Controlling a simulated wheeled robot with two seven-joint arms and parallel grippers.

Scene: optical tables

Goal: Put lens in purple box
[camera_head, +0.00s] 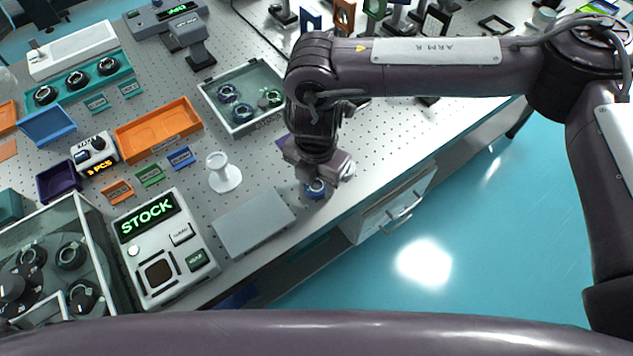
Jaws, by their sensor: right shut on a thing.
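My right gripper (318,180) reaches down over the front edge area of the table, shut on a small blue-ringed lens (314,189). The gripper hides part of the lens, and I cannot tell whether the lens touches the surface below. The purple box (57,181) is a small open tray at the far left of the table, well away from the gripper. My left gripper is not in view.
Between them stand a white pedestal (223,175), a grey flat plate (253,222), an orange tray (158,128) and a STOCK panel (161,247). A clear-walled case (245,96) holds several ringed parts. A glass-walled bin (81,222) stands at lower left.

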